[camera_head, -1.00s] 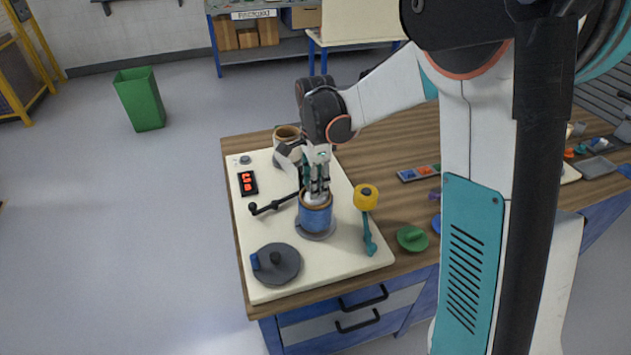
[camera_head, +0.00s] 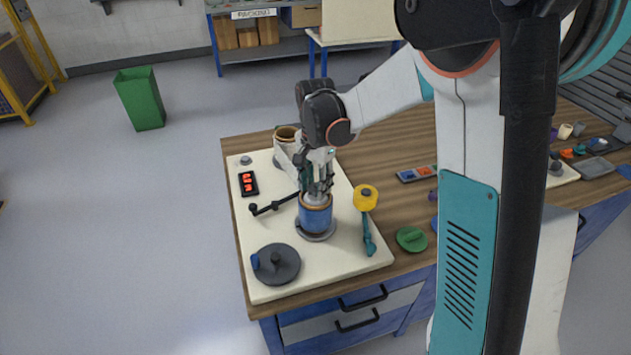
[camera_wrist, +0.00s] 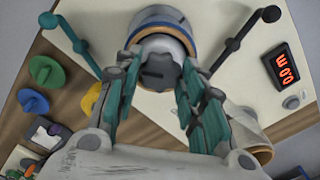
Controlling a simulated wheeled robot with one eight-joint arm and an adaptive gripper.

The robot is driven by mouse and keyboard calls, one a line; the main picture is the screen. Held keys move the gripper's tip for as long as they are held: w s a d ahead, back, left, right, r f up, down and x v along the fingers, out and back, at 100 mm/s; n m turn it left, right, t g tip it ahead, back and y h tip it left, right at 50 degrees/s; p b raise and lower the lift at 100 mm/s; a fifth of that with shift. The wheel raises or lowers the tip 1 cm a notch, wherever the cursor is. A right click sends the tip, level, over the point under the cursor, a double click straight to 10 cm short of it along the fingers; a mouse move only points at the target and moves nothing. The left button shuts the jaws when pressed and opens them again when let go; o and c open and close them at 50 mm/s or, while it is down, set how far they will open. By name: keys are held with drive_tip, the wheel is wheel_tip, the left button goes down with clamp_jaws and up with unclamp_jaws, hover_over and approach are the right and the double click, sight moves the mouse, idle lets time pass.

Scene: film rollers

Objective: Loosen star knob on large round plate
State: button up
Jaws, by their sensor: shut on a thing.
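A large dark grey round plate (camera_head: 284,262) lies at the front of the cream board, with a dark knob (camera_head: 275,258) at its middle and a blue handle at its edge. My gripper (camera_head: 317,190) is apart from it, pointing down at an upright blue cylinder (camera_head: 316,219) with an orange-brown rim. In the wrist view, my gripper (camera_wrist: 160,68) has its fingers on both sides of a dark grey lobed knob (camera_wrist: 158,74) in a pale collar on top of this cylinder. It is shut on this knob. The exact finger contact is partly hidden.
A red digital display (camera_head: 248,184) is at the board's left. An open brown-rimmed container (camera_head: 287,134) stands behind. A green knob (camera_head: 411,239) lies right.

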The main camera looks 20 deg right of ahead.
sight(316, 187)
drive_tip(key=n, duration=0.5)
drive_tip(key=shift+n, duration=0.3)
drive_tip(key=n, duration=0.5)
drive_tip(key=shift+n+p, duration=0.4)
drive_tip(key=o, duration=1.1)
drive_tip(key=shift+r, duration=0.1)
wheel_tip(316, 187, up, 12)
drive_tip(key=shift+f, duration=0.1)
